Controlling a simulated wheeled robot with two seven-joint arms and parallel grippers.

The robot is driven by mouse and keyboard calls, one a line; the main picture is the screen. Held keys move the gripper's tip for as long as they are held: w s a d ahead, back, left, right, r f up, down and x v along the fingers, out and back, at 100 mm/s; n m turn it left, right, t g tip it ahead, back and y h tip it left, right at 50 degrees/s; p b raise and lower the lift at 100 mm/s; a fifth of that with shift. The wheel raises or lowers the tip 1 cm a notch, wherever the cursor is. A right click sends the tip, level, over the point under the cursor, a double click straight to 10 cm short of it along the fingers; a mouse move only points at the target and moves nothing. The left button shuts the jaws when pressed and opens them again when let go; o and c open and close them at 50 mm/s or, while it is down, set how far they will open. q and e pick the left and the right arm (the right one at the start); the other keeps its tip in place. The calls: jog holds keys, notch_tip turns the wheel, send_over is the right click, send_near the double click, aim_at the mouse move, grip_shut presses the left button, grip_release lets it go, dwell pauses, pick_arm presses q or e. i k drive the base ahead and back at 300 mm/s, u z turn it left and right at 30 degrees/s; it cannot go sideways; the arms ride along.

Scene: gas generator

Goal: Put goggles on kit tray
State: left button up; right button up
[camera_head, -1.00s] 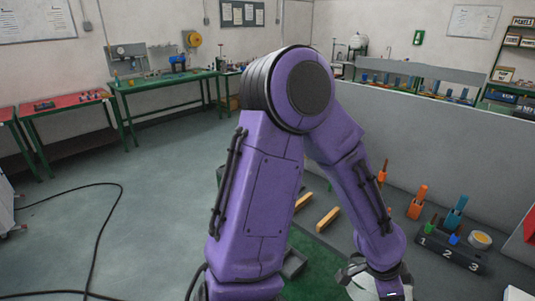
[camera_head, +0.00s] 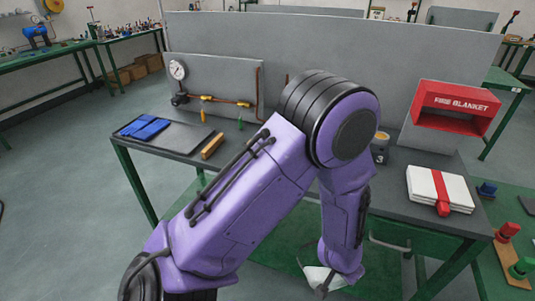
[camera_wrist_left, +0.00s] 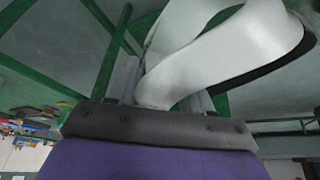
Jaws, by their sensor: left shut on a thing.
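The kit tray (camera_head: 185,139) is a flat dark tray at the left end of the grey worktable. Blue gloves (camera_head: 143,128) lie on its left part, and its right part is bare. The goggles (camera_wrist_left: 225,48) show as a white curved band in the left wrist view, between my left fingers. In the head view the goggles (camera_head: 315,274) are a small white shape at the bottom. My left gripper (camera_wrist_left: 168,90) is shut on them, in front of the table and below its top, right of the tray. My right gripper is out of view.
A panel with a gauge (camera_head: 178,70) and brass fittings stands behind the tray. A wooden-coloured bar (camera_head: 212,146) lies beside the tray. A folded white blanket with a red strap (camera_head: 440,190) and a red fire blanket box (camera_head: 455,107) are at the right. My left arm hides the table's middle.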

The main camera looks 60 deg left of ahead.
aim_at(184, 138)
jog(key=z, duration=1.95)
jog(key=k, duration=2.45)
jog(key=u, duration=2)
